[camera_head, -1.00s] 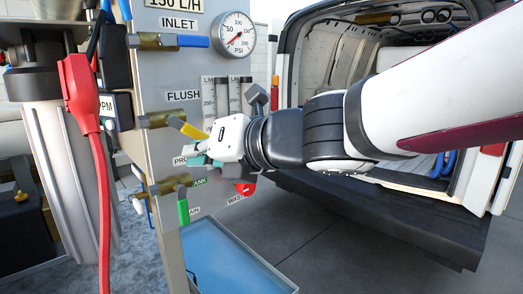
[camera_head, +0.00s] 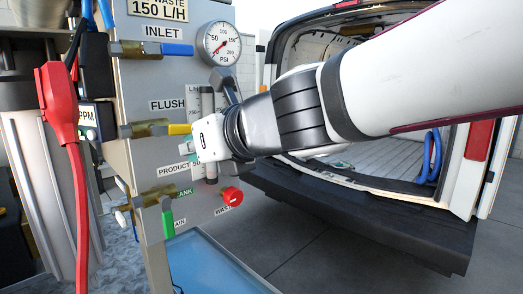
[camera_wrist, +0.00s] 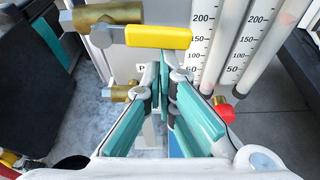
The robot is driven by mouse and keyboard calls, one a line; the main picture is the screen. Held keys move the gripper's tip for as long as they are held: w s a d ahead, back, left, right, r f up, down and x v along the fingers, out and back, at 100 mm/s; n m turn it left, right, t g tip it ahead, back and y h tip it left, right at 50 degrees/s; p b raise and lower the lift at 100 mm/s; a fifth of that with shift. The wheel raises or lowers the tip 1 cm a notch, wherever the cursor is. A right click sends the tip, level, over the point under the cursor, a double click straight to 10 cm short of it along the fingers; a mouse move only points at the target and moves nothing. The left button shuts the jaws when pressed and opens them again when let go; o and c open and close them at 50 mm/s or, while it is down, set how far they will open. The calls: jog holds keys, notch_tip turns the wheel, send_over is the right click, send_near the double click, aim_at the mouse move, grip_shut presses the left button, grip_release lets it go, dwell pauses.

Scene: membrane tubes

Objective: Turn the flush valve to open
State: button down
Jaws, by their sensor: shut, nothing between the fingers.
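The flush valve has a brass body (camera_head: 145,130) and a yellow lever (camera_head: 180,129) beside the FLUSH label on the grey panel. The lever lies about level, in line with its brass body. In the wrist view, the yellow lever (camera_wrist: 160,37) runs across just beyond the fingertips, with the brass body (camera_wrist: 105,14) at upper left. My gripper (camera_wrist: 163,75) is shut and empty, its teal fingers close together just below the lever. I cannot tell whether they touch it. In the head view, my gripper's white body hides part of the panel right of the lever.
Above is the inlet valve's blue lever (camera_head: 176,49) and a pressure gauge (camera_head: 221,43). Below are a green lever (camera_head: 168,222) and a red knob (camera_head: 232,196). A filter housing with a red hose (camera_head: 78,190) stands left; an open van (camera_head: 370,215) stands right.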

jog(key=shift+r+n, duration=0.15)
jog(key=shift+n, duration=0.15)
jog(key=shift+w, duration=0.1)
dwell(0.3)
